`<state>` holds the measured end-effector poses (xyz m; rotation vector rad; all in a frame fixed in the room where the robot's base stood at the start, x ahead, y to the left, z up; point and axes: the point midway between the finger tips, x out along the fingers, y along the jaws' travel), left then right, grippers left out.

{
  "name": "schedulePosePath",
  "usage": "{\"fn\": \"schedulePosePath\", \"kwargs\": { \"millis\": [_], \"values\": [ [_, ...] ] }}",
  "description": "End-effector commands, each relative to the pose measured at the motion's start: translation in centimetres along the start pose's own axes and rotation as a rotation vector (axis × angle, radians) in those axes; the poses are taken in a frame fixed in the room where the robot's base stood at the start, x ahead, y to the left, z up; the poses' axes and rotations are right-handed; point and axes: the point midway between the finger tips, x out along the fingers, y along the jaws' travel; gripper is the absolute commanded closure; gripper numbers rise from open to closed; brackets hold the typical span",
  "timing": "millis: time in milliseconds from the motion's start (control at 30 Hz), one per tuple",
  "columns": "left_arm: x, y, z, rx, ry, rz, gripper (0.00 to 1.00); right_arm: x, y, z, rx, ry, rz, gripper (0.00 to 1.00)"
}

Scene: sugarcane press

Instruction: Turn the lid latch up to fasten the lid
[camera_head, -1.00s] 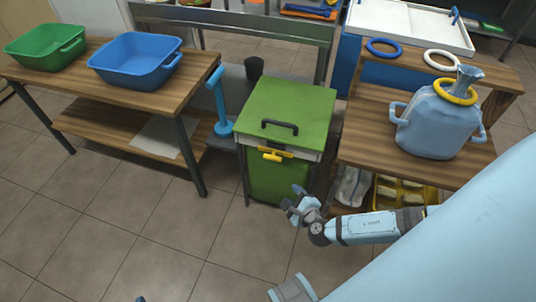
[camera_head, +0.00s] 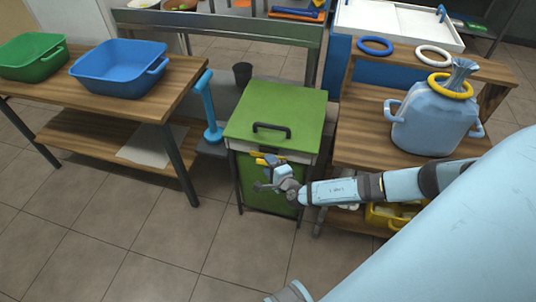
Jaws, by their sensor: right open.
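The green lid (camera_head: 277,110) with its black handle (camera_head: 271,128) lies closed on top of the green press box (camera_head: 262,172). A yellow latch (camera_head: 258,156) is on the front of the box just below the lid's edge; my right gripper covers part of it. My right gripper (camera_head: 264,180) is open at the front of the box, close below and in front of the latch. I cannot tell whether it touches the latch. My left gripper does not show clearly.
A wooden table with a blue tub (camera_head: 117,68) and a green tub (camera_head: 32,56) stands at left. A blue upright handle (camera_head: 209,108) stands beside the box. The floor in front is clear.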

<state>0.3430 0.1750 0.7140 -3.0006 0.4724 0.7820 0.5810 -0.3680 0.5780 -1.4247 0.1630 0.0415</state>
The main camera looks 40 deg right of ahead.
Motion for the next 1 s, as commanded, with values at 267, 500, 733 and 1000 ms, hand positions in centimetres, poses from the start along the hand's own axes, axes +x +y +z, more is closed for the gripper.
{"fn": "schedulePosePath", "kwargs": {
  "millis": [267,500,733,1000],
  "values": [
    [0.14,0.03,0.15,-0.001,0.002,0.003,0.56,1.39,0.02,0.05,0.002,0.000,0.001,0.50],
    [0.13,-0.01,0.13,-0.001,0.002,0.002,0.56,1.37,0.01,0.04,0.002,0.000,0.001,0.62],
    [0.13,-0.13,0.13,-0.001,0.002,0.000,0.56,1.35,0.03,0.03,0.001,0.000,0.002,0.98],
    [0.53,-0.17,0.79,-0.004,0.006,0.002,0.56,1.35,0.43,-0.05,0.026,-0.007,-0.022,0.98]
  ]
}}
